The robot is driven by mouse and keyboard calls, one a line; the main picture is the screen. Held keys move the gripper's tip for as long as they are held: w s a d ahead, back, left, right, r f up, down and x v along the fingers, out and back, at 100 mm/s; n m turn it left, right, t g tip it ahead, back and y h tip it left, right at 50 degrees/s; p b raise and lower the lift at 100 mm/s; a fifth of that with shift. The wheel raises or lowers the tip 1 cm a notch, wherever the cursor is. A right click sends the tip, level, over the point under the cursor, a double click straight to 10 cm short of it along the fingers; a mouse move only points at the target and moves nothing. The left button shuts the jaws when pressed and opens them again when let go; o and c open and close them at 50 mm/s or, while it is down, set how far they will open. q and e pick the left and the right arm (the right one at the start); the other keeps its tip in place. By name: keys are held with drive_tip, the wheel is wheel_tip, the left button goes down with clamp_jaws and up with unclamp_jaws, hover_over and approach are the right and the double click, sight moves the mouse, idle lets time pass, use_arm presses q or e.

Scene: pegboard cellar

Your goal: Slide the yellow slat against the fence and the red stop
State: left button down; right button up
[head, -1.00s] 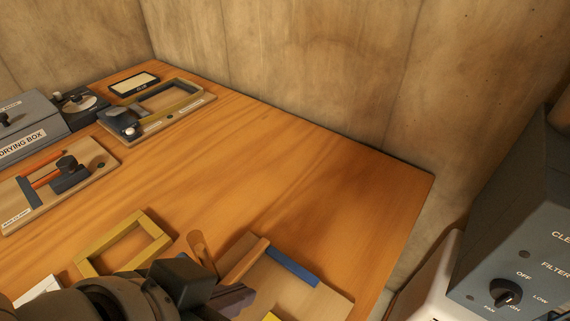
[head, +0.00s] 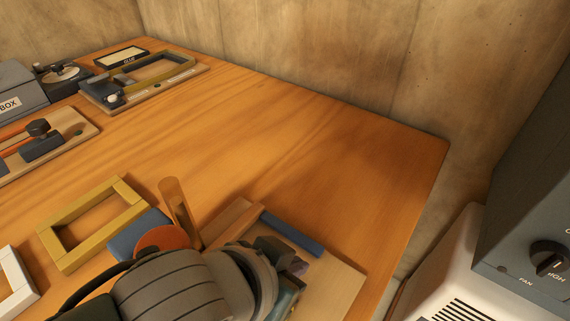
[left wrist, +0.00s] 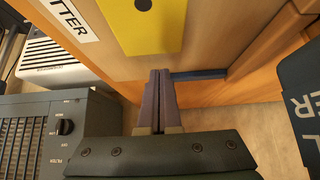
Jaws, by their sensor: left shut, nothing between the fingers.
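The yellow slat (left wrist: 145,25), with a dark round spot on it, lies on a pale wooden board (left wrist: 100,62) in the left wrist view. In the head view my arm hides it. A raised wooden strip (head: 232,222), which looks like the fence, runs along the board's left side. A blue bar (head: 292,233) lies along the board's far edge; it also shows in the left wrist view (left wrist: 200,74). I cannot make out a red stop. My left gripper (head: 297,266) is shut and empty, its fingertips (left wrist: 160,73) just short of the slat's end. My right gripper is out of view.
A yellow frame (head: 92,220) and a white frame (head: 15,283) lie left of my arm. An upright wooden peg (head: 177,212) stands beside the board. A grey machine with a knob (head: 548,255) stands at the right, past the table edge. The table middle is clear.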

use_arm(q)
drive_tip(key=shift+s+a+r, duration=0.1)
drive_tip(key=shift+s+a, duration=0.45)
drive_tip(key=shift+s, duration=0.2)
drive_tip(key=shift+s+a+r, duration=0.1)
drive_tip(key=shift+s+a, duration=0.4)
drive_tip(key=shift+s, duration=0.2)
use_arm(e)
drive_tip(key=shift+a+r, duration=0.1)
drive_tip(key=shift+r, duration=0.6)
use_arm(q)
drive_tip(key=shift+f, duration=0.1)
drive_tip(key=shift+p, duration=0.3)
drive_tip(key=shift+s+a+p, duration=0.25)
drive_tip(key=shift+s+p, duration=0.1)
drive_tip(key=shift+p, duration=0.05)
drive_tip(key=shift+s+a+p, duration=0.6)
drive_tip(key=shift+s+p, duration=0.05)
drive_tip(key=shift+s, duration=0.1)
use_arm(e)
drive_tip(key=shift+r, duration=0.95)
use_arm(q)
drive_tip(key=shift+w, duration=0.1)
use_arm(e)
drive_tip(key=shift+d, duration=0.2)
